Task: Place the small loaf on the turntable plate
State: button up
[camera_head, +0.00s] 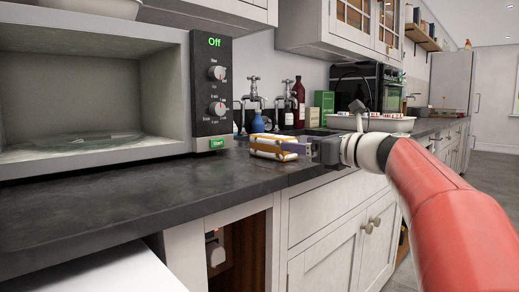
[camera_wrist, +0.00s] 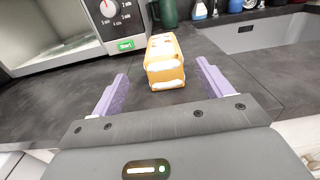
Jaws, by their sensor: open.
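The small loaf (camera_head: 272,147), orange-brown with white patches, rests on the dark counter right of the microwave. In the wrist view the loaf (camera_wrist: 165,62) lies ahead of and between the two purple fingers, with a gap on each side. My gripper (camera_head: 297,149) is open at counter height, its fingertips close to the loaf's near end; it also shows in the wrist view (camera_wrist: 162,80). The glass turntable plate (camera_head: 97,140) lies inside the open microwave (camera_head: 185,110) at the left. The microwave display reads "Off".
Taps (camera_head: 252,95), a blue bottle (camera_head: 257,122), a dark red bottle (camera_head: 299,98) and a green box (camera_head: 324,103) stand behind the loaf. A sink (camera_wrist: 265,35) lies to the right in the wrist view. The counter (camera_head: 150,195) before the microwave is clear.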

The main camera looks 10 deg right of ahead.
aim_at(280, 136)
jog(key=x, duration=0.8)
jog(key=shift+w+r, duration=0.15)
jog(key=shift+w, duration=0.15)
jog(key=c, duration=1.4)
jog(key=shift+o, duration=0.2)
jog(key=shift+r, duration=0.15)
